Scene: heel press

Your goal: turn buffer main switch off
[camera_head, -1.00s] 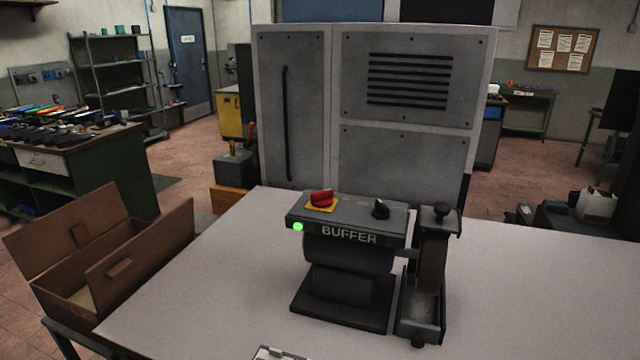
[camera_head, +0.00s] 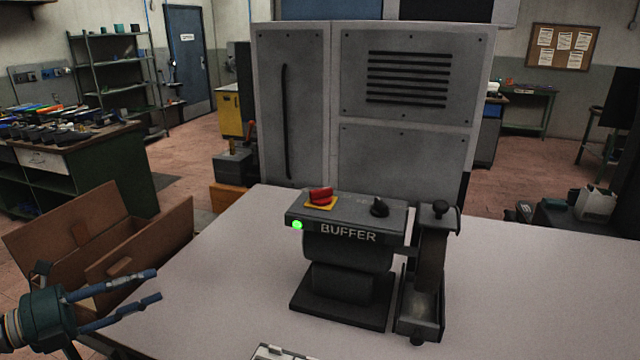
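The buffer (camera_head: 349,268) is a dark machine with a "BUFFER" label, standing on the light table. Its red main switch (camera_head: 320,194) sits on a yellow plate at the top left of the control box. A green lamp (camera_head: 297,225) is lit on the front left corner of the box. A black knob (camera_head: 379,207) is on the top right of the box. My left gripper (camera_head: 158,284) is at the lower left, open and empty, its two fingers pointing right, well apart from the buffer. My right gripper is not in view.
A brown open box (camera_head: 50,225) stands at the table's left edge, behind my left gripper. A belt or wheel unit (camera_head: 431,265) is on the buffer's right side. A tall grey cabinet (camera_head: 400,150) stands behind the table (camera_head: 540,290). The table's right side is clear.

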